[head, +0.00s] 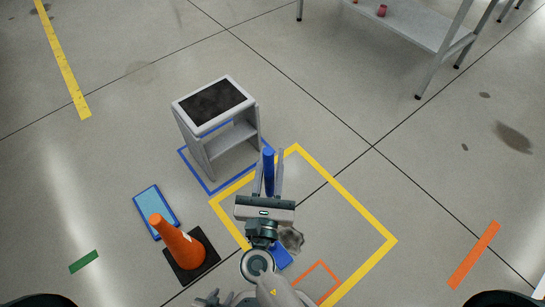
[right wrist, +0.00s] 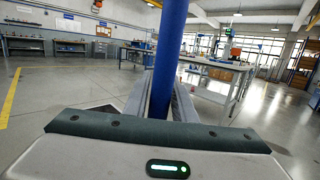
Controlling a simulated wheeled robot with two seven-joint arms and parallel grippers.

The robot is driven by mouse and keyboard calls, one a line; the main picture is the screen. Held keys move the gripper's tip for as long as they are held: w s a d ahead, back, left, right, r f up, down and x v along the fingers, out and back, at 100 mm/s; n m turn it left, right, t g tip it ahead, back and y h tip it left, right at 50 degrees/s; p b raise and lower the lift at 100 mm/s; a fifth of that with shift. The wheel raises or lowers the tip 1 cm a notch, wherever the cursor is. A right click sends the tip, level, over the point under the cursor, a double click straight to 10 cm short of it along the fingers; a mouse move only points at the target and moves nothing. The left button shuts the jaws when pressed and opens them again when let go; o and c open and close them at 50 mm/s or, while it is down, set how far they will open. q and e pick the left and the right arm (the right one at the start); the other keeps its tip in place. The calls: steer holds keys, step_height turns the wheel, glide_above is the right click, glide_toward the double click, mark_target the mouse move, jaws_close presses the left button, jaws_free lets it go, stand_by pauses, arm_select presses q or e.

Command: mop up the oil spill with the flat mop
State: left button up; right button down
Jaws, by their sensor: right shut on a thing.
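The flat mop's blue handle (head: 268,172) stands between the fingers of my right gripper (head: 269,168), which is shut on it. The handle also fills the gap between the fingers in the right wrist view (right wrist: 166,65). A blue flat piece (head: 282,256), apparently the mop head, shows on the floor below, partly hidden by my wrist. A dark grey oil spill (head: 292,239) lies beside it, inside the yellow floor square; my gripper and wrist hide part of this area.
A grey stand with a dark top (head: 213,103) stands just beyond, on a blue outline. An orange cone (head: 174,241) and a light-blue flat thing (head: 155,208) are at left. A grey table (head: 405,22) is at the upper right. The right-hand floor is mostly clear.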

arm_select(q)
steer(key=shift+w+f, duration=0.1)
steer(key=shift+f, duration=0.2)
arm_select(e)
steer(key=shift+s+a+f, duration=0.1)
steer(key=shift+s+f, duration=0.25)
steer(key=shift+f, duration=0.45)
arm_select(q)
steer(key=shift+a+r+p, duration=0.15)
steer(key=shift+r+p, duration=0.75)
steer(key=shift+p, duration=0.1)
arm_select(e)
steer(key=d, duration=0.1)
steer(key=w+d, duration=0.1)
steer(key=shift+w+d+r, duration=0.2)
steer(key=shift+w+d, duration=0.1)
steer(key=shift+d, duration=0.15)
arm_select(q)
steer(key=shift+r+p, duration=0.75)
arm_select(e)
steer(key=shift+w+d+r, duration=0.1)
steer(key=shift+w+d, duration=0.5)
steer(key=shift+d, duration=0.3)
steer(key=shift+w+d+r, duration=0.1)
steer(key=shift+w+d, duration=0.5)
steer(key=shift+d, duration=0.25)
steer(key=shift+w+d, duration=0.15)
